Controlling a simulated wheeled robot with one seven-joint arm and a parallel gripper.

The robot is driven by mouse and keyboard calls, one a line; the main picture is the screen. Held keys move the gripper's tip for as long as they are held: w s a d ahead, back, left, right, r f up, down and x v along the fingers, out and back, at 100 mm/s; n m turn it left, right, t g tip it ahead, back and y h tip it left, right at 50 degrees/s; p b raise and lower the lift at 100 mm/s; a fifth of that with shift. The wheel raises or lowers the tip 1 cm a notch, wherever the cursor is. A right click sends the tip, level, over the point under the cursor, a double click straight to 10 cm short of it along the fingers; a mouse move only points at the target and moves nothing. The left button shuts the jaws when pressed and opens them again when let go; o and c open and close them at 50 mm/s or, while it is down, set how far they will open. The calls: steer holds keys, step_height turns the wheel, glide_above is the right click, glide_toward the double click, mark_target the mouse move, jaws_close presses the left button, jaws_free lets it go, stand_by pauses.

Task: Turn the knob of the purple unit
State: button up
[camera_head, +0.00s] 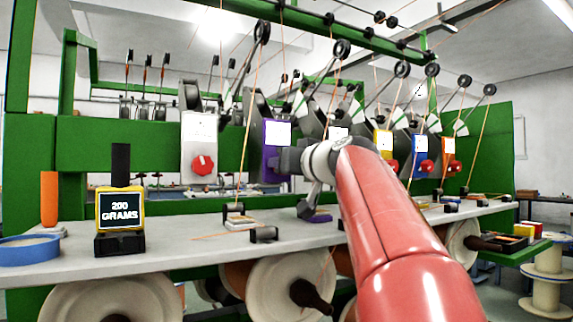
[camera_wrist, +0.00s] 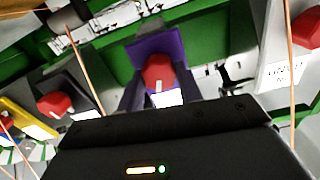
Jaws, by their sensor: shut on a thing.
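The purple unit (camera_head: 269,164) stands left of centre in the head view, with a white label on its front; my wrist hides its knob there. In the wrist view the purple unit (camera_wrist: 152,45) is at the top middle, and its red knob (camera_wrist: 156,70) with a white mark sits between my fingers. My gripper (camera_wrist: 160,88) is shut on this red knob, one dark finger on each side. The fingers are largely hidden in the head view.
A white unit (camera_head: 199,146) with a red knob stands to the left; yellow (camera_head: 384,142), blue (camera_head: 420,150) and orange (camera_head: 449,150) units stand to the right. Orange threads (camera_head: 252,120) run up to pulleys close by. A shelf (camera_head: 150,252) with a 200-gram display (camera_head: 120,210) lies below.

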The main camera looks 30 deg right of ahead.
steer(key=shift+m, duration=0.5)
steer(key=o, duration=1)
steer(key=s+b, duration=0.1)
steer(key=s, duration=0.6)
steer(key=shift+s+d+b, duration=0.15)
steer(key=shift+s+b, duration=0.2)
steer(key=shift+s, duration=0.05)
